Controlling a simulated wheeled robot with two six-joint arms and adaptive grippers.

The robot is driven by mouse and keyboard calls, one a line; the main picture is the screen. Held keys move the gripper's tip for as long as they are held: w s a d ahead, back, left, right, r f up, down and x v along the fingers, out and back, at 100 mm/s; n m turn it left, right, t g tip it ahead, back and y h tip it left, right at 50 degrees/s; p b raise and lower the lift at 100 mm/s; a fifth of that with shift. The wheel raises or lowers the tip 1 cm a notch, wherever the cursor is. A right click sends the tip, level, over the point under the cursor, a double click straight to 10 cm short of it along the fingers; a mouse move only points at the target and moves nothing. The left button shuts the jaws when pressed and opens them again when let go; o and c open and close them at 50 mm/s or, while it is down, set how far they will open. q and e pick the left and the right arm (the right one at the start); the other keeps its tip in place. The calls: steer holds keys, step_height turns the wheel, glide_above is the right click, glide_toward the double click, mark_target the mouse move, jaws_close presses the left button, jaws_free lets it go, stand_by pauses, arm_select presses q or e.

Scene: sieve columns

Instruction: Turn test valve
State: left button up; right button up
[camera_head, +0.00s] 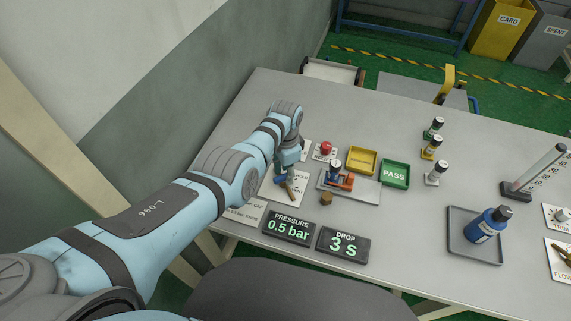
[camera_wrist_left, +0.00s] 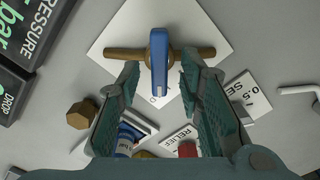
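The test valve (camera_head: 289,188) stands on a white card at the left of the table. In the left wrist view it is a brass pipe (camera_wrist_left: 206,53) lying crosswise under a blue lever handle (camera_wrist_left: 158,58). My left gripper (camera_head: 290,172) points down over the valve in the head view. In the wrist view its fingers (camera_wrist_left: 160,78) are open, one on each side of the lever's lower end, with visible gaps. The card's lettering is partly hidden. My right gripper is not in view.
A red knob (camera_head: 326,148), a brass cap (camera_head: 326,199) and a grey tray (camera_head: 364,193) sit close by. Yellow (camera_head: 362,160) and green PASS (camera_head: 395,174) bins stand behind.

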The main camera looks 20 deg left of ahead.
mark_target(285, 175)
arm_select(q)
step_height(285, 175, up, 12)
steer(key=shift+f, duration=0.2)
stand_by(0.4)
